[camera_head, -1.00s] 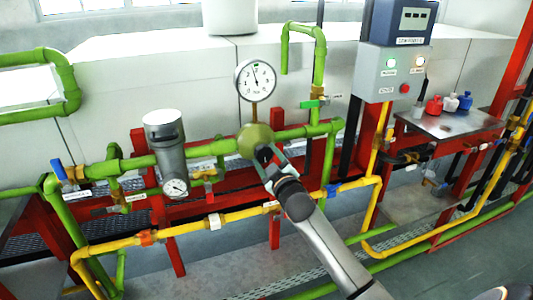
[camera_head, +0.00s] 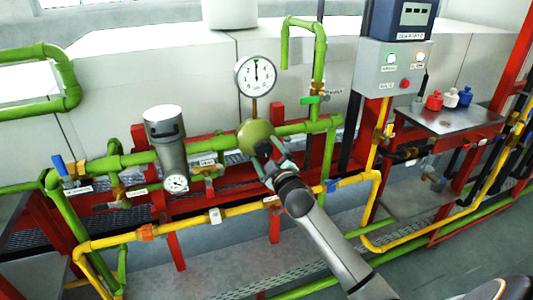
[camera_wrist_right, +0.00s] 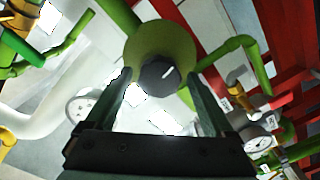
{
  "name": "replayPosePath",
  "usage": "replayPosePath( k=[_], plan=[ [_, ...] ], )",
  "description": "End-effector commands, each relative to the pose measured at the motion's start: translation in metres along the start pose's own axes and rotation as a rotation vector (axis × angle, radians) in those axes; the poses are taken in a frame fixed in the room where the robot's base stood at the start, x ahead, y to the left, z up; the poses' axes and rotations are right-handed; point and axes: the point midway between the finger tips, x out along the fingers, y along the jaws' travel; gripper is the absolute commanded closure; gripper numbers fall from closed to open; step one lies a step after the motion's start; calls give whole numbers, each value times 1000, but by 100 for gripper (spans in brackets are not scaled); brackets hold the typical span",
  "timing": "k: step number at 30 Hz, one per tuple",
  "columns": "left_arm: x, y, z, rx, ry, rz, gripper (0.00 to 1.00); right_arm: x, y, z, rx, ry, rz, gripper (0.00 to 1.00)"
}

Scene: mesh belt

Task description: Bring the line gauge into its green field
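The line gauge (camera_head: 256,76) is a round white dial on a brass stem above the green pipe. Its dark needle points nearly straight up, where a small green mark shows at the top of the dial. Below it is a round olive-green valve body (camera_head: 254,134) with a dark knob, which shows in the wrist view (camera_wrist_right: 158,75) with a white line pointing up and right. My right gripper (camera_head: 270,157) is at the knob. In the wrist view its fingers (camera_wrist_right: 159,78) stand on either side of the knob, with narrow gaps visible. My left gripper is not in view.
A grey cylinder (camera_head: 166,140) with a small dial stands left of the valve. Yellow pipe (camera_head: 185,222) runs below. A grey control box (camera_head: 393,72) with lights is at right, beside a metal shelf (camera_head: 440,121) holding red, white and blue items.

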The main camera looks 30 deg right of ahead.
Motion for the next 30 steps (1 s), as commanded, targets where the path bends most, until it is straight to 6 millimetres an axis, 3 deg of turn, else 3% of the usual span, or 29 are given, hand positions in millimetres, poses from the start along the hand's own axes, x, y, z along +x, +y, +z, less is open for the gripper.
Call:
replayPosePath(
  k=[14, 30],
  plan=[
    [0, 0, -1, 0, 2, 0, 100, -10, 0, 1, 1, -1, 0, 4],
    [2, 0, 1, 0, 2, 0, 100, -103, 0, 1, 0, -1, -1, 4]
  ],
)
